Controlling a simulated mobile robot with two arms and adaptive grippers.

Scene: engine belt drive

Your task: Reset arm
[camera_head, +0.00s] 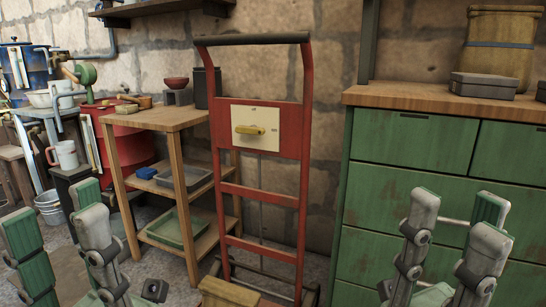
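My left gripper (58,225) is at the bottom left of the head view. Its grey fingers with green pads stand apart, with nothing visible between them. My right gripper (455,225) is at the bottom right, in front of the green cabinet (400,195). Its fingers are also spread and point up. A thin light bar shows between them; I cannot tell whether it is a drawer handle behind. A red upright frame (305,130) stands between the grippers, with a pale panel (270,118) bearing a yellow handle (250,130). Neither gripper appears to touch it.
A wooden shelf stand (178,118) with trays stands left of the red frame. A white mug (66,154) and pots are at the far left. A wooden bucket (499,45) and a grey box (483,86) stand on the cabinet. A wooden block (228,294) is low at centre.

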